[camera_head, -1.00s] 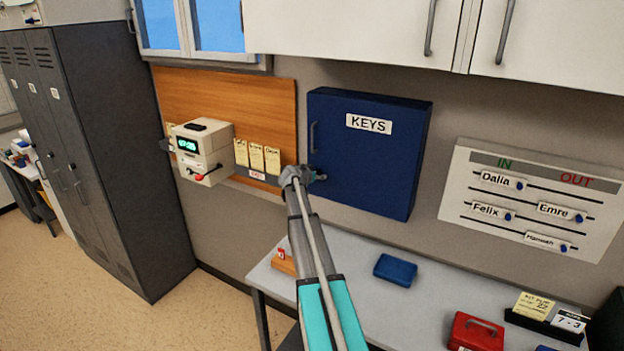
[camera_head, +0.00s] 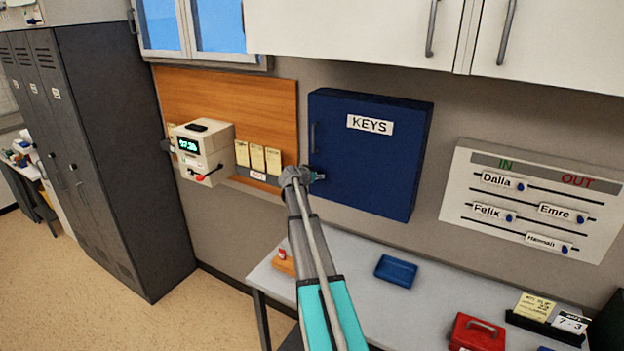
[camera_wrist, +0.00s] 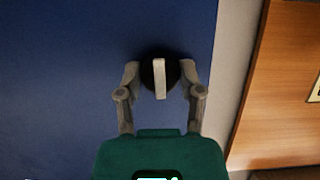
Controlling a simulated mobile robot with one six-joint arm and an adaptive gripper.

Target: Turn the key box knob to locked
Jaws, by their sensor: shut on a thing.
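The key box (camera_head: 365,165) is a dark blue wall cabinet with a white KEYS label, and its door is closed. It also fills the left of the wrist view (camera_wrist: 60,80). The knob (camera_wrist: 160,72) is round and black with a pale bar that stands upright in the wrist picture. My gripper (camera_wrist: 160,82) has one finger on each side of the knob and is shut on it. In the head view my gripper (camera_head: 318,176) is at the lower left of the box, under its door handle (camera_head: 313,137), and the knob is hidden there.
A time clock (camera_head: 202,150) and card slips are on the wooden board (camera_head: 270,105) to the left. A desk (camera_head: 350,255) below holds a blue tray (camera_head: 396,270) and a red box (camera_head: 477,332). An in/out board (camera_head: 530,200) hangs to the right.

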